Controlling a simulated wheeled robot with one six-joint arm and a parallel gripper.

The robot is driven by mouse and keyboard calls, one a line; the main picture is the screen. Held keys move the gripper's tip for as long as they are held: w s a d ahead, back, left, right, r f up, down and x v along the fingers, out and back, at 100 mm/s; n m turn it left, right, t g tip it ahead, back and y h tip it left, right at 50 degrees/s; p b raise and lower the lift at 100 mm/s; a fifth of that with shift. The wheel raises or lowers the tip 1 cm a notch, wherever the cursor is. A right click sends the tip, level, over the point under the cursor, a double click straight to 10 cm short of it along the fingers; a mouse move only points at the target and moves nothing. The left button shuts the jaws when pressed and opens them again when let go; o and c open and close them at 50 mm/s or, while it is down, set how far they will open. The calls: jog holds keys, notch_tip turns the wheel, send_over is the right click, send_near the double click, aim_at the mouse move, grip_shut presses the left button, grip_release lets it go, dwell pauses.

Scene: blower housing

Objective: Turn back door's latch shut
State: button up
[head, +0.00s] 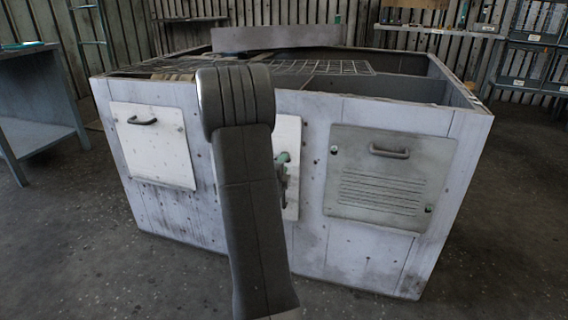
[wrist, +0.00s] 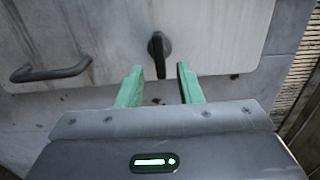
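In the wrist view a dark latch (wrist: 158,46) stands on a pale door (wrist: 205,28), its lever pointing down in the picture. A dark bar handle (wrist: 50,69) is on the same door to the left. The fingertips are just below the latch, one to each side of the lever's line. In the head view my arm covers much of the middle pale door (head: 287,140), and a bit of green shows at my gripper (head: 282,158). The latch is not clear there.
The grey housing (head: 330,255) fills the middle of the head view, with a wire mesh (head: 320,67) on top. A white door (head: 152,150) is at left and a louvred door (head: 388,180) at right. A bench (head: 30,100) stands far left. The floor in front is clear.

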jog(key=p+v, duration=0.1)
jog(key=v, duration=1.1)
jog(key=shift+p, duration=0.3)
jog(key=shift+w, duration=0.2)
jog(key=b+x, duration=0.2)
jog(key=x, duration=1.1)
jog(key=shift+w+d, duration=0.2)
jog(key=shift+w, duration=0.05)
